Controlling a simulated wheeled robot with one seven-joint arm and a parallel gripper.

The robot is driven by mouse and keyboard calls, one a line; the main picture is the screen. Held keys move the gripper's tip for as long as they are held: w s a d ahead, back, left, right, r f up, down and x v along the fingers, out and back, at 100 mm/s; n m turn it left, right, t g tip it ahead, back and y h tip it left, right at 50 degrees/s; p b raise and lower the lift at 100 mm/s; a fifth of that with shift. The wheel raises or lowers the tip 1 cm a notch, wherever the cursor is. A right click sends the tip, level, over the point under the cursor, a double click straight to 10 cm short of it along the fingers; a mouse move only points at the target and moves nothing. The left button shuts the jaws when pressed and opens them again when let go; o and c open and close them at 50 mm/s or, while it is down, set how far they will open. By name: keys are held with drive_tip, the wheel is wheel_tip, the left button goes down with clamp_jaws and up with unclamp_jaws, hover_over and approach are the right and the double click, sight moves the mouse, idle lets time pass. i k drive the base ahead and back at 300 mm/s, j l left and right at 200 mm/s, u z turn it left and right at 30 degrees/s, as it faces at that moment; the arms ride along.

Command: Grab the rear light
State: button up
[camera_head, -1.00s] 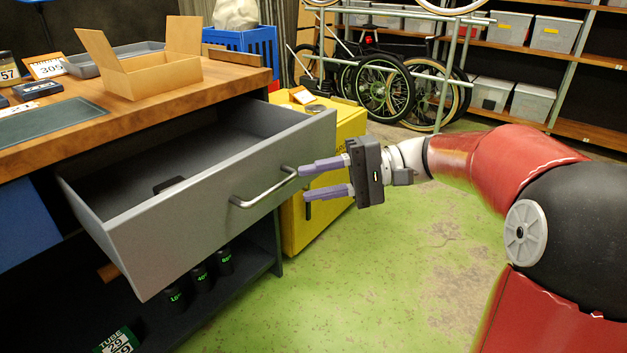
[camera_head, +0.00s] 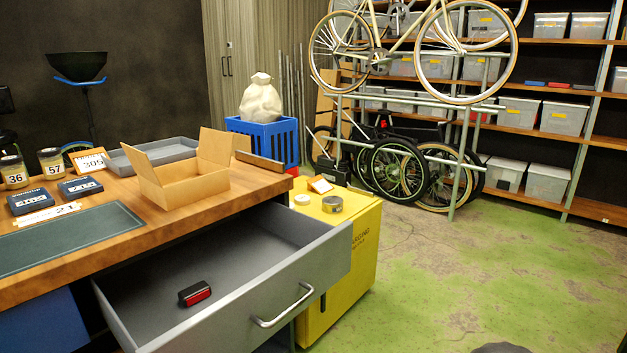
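The rear light (camera_head: 195,294) is a small black block with a red lens. It lies inside the open grey drawer (camera_head: 318,262), on the drawer floor toward the left part. The drawer is pulled out from under the wooden workbench, with a silver bar handle (camera_head: 283,306) on its front. My gripper is not in view. Nothing hides the rear light from above.
An open cardboard box (camera_head: 190,186), a grey tray (camera_head: 160,154) and a dark green mat (camera_head: 66,238) are on the workbench (camera_head: 120,222). A yellow cabinet (camera_head: 349,262) stands beside the drawer. Green floor (camera_head: 450,290) is clear at right.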

sight(189, 296)
drive_tip(key=u, duration=1.25)
drive_tip(key=i+j, duration=0.15)
drive_tip(key=j, duration=0.15)
drive_tip(key=i+j+z, duration=0.1)
drive_tip(key=j, duration=0.2)
drive_tip(key=i+j+z, duration=0.1)
drive_tip(key=j, duration=0.2)
drive_tip(key=i+j, duration=0.2)
drive_tip(key=k, duration=0.1)
drive_tip(key=j+z, duration=0.05)
